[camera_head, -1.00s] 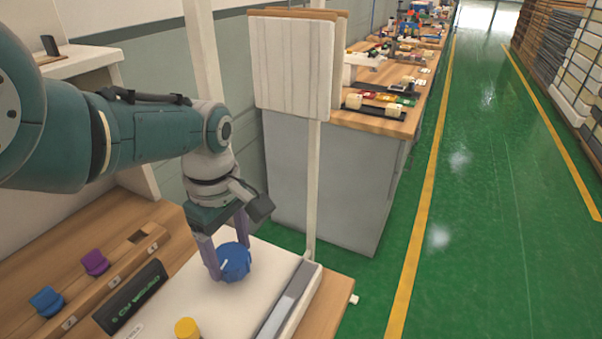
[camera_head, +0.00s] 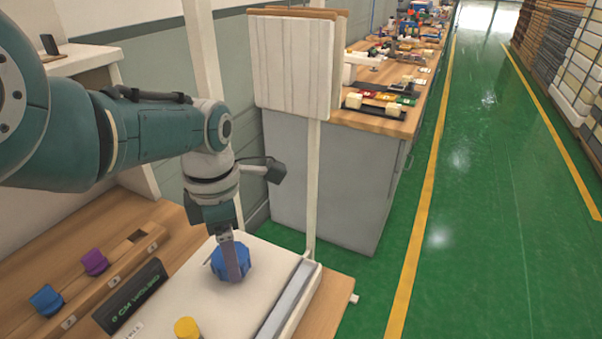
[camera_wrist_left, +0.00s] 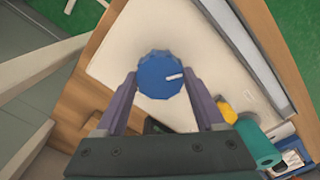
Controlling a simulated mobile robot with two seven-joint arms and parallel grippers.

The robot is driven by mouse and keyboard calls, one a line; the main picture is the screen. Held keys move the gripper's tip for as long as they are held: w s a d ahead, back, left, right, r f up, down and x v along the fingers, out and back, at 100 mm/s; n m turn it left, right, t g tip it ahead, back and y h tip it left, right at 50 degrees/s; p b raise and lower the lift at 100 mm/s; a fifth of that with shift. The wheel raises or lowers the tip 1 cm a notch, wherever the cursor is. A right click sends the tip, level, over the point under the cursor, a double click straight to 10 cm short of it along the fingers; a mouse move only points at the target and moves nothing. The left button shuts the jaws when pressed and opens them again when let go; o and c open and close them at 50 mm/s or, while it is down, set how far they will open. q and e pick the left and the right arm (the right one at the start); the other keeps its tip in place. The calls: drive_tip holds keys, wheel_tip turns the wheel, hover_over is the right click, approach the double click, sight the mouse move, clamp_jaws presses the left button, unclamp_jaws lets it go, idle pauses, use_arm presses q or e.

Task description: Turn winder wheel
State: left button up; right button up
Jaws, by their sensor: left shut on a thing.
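The winder wheel (camera_head: 231,261) is a blue, ridged round knob on top of a white machine panel (camera_head: 190,285). In the left wrist view the wheel (camera_wrist_left: 160,75) shows a white mark that points right. My left gripper (camera_head: 233,268) reaches down over the wheel from above. In the left wrist view its two purple fingers (camera_wrist_left: 161,90) lie on opposite sides of the wheel, shut on it. In the head view one finger covers part of the wheel and hides the other. My right gripper is in neither view.
A yellow knob (camera_head: 187,328) stands on the panel near the front. A wooden rack holds a blue knob (camera_head: 47,300) and a purple knob (camera_head: 94,262) at the left. A post with hanging boards (camera_head: 292,62) rises behind. The green floor at right is clear.

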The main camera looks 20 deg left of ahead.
use_arm(q)
drive_tip(key=shift+r+n, duration=0.1)
drive_tip(key=shift+n, duration=0.6)
drive_tip(key=o, duration=1.4)
drive_tip(key=shift+c, duration=0.2)
wheel_tip(320, 180, up, 10)
drive_tip(key=p, duration=0.8)
